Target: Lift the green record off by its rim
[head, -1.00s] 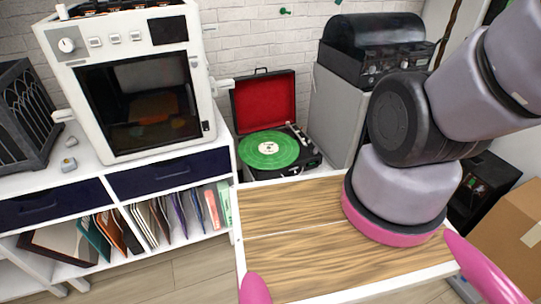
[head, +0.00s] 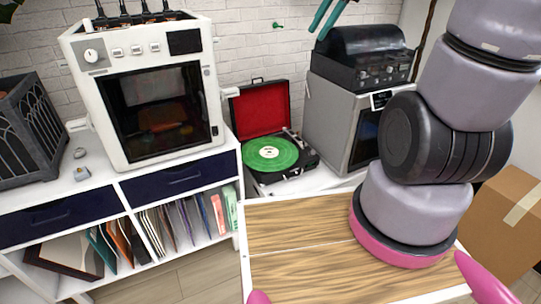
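The green record (head: 258,163), with a pale centre label, lies flat on the turntable (head: 297,172), a black case with its red-lined lid (head: 262,108) raised behind. The tonearm is at the record's right side. My gripper (head: 316,35) shows only as two teal fingers entering from the top edge, above and right of the turntable. They point down-left with a gap between them and nothing visible in it. The gripper is well apart from the record. Its upper part is out of frame.
A white oven-like machine (head: 97,75) stands left of the turntable on a shelf unit (head: 180,158). A grey cabinet (head: 318,112) with a dark domed machine (head: 372,55) is at right. A wood-topped surface (head: 300,235) is in front. A cardboard box (head: 500,215) is far right.

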